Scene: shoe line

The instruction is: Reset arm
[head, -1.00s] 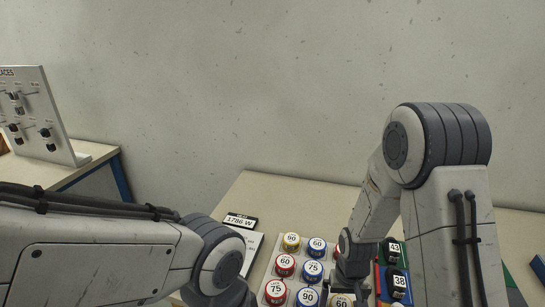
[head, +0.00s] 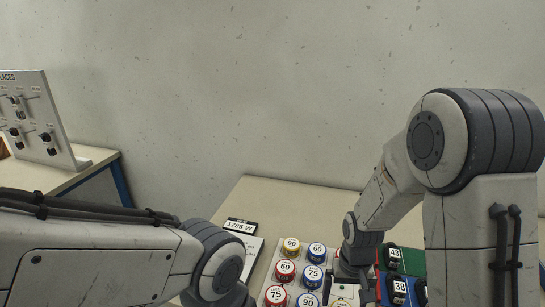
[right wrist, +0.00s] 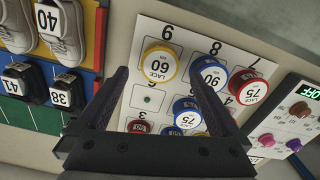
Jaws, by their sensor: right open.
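My right gripper (head: 357,282) is over the right part of the white numbered board (head: 262,292), partly hidden by its own wrist. In the right wrist view the same gripper (right wrist: 158,70) has its two fingers wide apart with nothing held. A yellow-rimmed 60 lace tin (right wrist: 159,64) shows beyond and between the fingertips. A blue 90 tin (right wrist: 210,74) shows by the right-hand finger and a red 75 tin (right wrist: 248,88) beyond it. My left arm crosses the lower left of the head view; its gripper is out of sight.
A control panel (right wrist: 290,115) with knobs is beside the board. A display stand (head: 38,120) stands on the left table.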

